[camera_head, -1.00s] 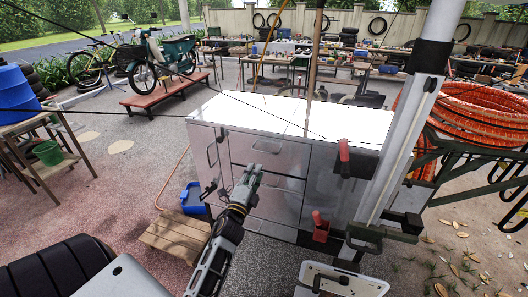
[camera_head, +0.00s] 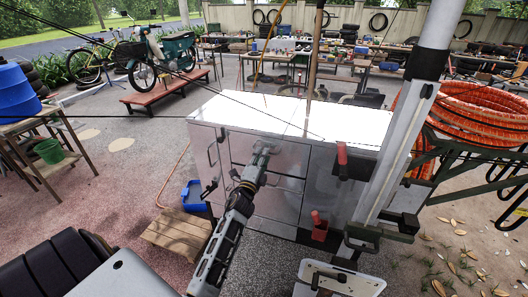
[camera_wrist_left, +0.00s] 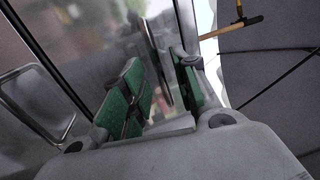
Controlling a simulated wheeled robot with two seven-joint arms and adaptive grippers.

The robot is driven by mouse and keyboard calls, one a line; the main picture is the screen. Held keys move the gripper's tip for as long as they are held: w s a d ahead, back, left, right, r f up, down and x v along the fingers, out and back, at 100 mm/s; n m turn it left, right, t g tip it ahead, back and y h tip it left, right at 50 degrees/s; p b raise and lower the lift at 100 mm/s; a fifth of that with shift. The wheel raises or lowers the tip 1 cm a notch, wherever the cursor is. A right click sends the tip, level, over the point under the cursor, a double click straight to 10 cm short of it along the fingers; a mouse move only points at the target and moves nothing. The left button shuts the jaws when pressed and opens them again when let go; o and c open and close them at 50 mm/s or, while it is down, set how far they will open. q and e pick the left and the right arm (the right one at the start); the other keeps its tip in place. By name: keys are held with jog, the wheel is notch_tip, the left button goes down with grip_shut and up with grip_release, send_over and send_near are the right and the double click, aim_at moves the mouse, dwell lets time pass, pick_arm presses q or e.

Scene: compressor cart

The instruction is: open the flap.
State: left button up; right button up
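A grey metal cabinet (camera_head: 285,205) with a bright white top stands in front of me. Its front has a left door with a handle (camera_head: 212,152) and several panels beside it. My left gripper (camera_head: 264,149) is at the upper middle panel (camera_head: 290,158), covering much of that panel's handle. I cannot tell for sure which panel is the flap. In the left wrist view the green-padded fingers (camera_wrist_left: 157,88) are apart, with a thin grey bar (camera_wrist_left: 158,62) between them, seemingly a handle. Contact with it is not clear. Another silver handle (camera_wrist_left: 38,100) shows at left. My right gripper is not seen.
A blue bin (camera_head: 193,196) and a wooden pallet (camera_head: 176,231) lie left of the cabinet. Red-handled tools (camera_head: 319,222) are at its right side. Orange hose coils (camera_head: 475,112) are at the right. Paved floor at the left is partly free.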

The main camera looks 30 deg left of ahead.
pick_arm(q)
jog(key=shift+x, duration=1.3)
grip_shut()
